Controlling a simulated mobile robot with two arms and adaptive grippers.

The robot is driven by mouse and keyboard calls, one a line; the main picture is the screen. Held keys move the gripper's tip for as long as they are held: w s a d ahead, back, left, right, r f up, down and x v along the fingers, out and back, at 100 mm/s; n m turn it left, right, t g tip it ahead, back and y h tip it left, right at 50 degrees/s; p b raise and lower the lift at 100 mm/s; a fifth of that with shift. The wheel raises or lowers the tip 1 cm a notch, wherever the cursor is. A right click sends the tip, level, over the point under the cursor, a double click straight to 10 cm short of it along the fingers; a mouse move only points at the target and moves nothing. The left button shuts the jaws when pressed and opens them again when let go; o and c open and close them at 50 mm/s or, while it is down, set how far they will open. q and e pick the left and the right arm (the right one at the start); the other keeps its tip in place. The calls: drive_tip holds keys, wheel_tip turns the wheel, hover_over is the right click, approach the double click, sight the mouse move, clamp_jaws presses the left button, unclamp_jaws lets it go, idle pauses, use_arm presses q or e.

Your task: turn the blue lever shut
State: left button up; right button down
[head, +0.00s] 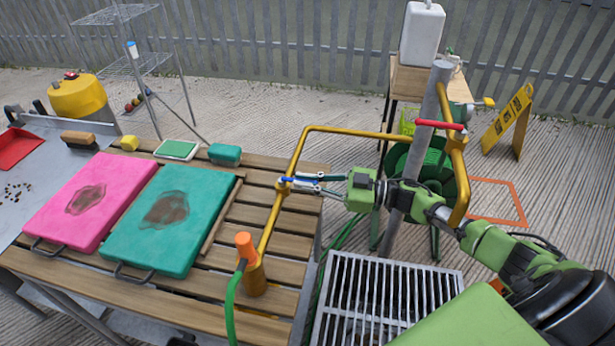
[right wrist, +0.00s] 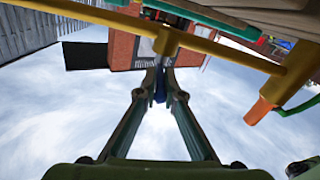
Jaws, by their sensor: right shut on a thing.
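The blue lever (head: 291,180) sits on a yellow pipe (head: 272,222) that rises at the right edge of the wooden table. My right gripper (head: 307,184) reaches in from the right and is shut on the lever. In the right wrist view, the dark blue lever (right wrist: 160,88) stands between the closed fingertips (right wrist: 161,80), just below the pipe's brass-coloured fitting (right wrist: 168,40). The fingers hide part of the lever. My left gripper is in neither view.
A red lever (head: 440,125) is on the pipe at a grey post (head: 442,80). A green hose (head: 233,295) leaves an orange connector (head: 245,246). Pink (head: 75,205) and green (head: 140,245) stained pads lie on the table (head: 265,275). A metal grate (head: 385,300) is below my arm.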

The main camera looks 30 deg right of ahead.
drive_tip(key=shift+d, duration=0.1)
idle(0.3)
drive_tip(key=c, duration=2.2)
unclamp_jaws()
drive_tip(key=shift+w+f, duration=0.1)
drive_tip(key=shift+o, duration=0.2)
drive_tip(key=v, duration=1.2)
